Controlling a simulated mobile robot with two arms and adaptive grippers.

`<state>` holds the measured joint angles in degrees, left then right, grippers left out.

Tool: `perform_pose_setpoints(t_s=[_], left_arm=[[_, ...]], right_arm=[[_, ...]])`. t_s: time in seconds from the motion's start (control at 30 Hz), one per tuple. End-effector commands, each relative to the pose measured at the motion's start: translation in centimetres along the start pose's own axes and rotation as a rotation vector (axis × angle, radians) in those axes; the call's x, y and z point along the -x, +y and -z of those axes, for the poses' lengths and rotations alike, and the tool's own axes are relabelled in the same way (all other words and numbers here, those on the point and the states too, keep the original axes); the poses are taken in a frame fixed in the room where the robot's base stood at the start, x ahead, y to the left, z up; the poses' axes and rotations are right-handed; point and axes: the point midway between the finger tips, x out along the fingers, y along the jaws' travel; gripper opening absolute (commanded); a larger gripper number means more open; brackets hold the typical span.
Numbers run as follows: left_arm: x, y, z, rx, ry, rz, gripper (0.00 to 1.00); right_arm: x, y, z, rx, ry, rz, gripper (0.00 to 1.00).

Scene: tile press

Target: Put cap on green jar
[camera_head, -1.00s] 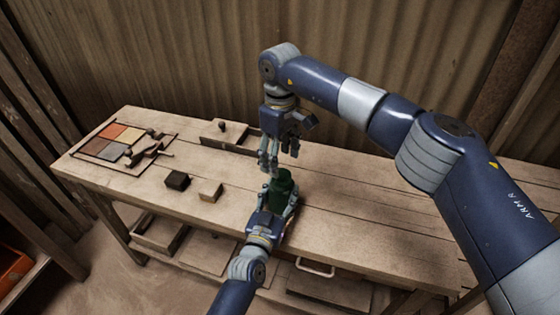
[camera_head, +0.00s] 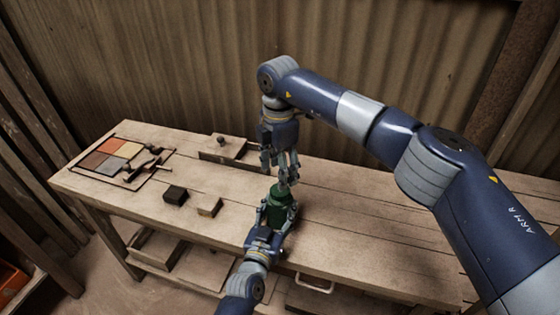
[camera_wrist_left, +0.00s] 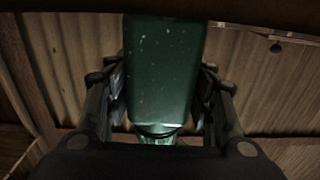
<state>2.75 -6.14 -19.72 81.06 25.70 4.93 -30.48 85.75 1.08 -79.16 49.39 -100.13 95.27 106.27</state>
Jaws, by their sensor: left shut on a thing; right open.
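The green jar (camera_head: 279,208) stands upright on the bench near its front edge. My left gripper (camera_head: 275,215) is shut around the jar, with a finger on each side. In the left wrist view the jar (camera_wrist_left: 163,65) fills the middle between the fingers. My right gripper (camera_head: 280,172) is open and points down, its fingers just above and around the jar's top. I cannot make out the cap as a separate part; the jar's top is partly hidden by the right fingers.
The wooden bench (camera_head: 375,230) is clear to the right. A dark block (camera_head: 175,195) and a light block (camera_head: 210,207) lie left of the jar. A tray of coloured tiles (camera_head: 108,158) is at the far left. A wooden box (camera_head: 226,153) stands behind.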

Motion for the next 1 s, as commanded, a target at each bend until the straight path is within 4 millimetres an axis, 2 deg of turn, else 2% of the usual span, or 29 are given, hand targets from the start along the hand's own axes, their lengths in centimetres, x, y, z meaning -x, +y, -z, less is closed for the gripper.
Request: perform_pose_setpoints(t_s=[1.0], left_arm=[[0.0, 0.0, -0.1, 0.0, -0.003, 0.0, 0.0]], right_arm=[[1.4, -0.2, -0.1, 1.928, -0.001, 0.001, 0.58]])
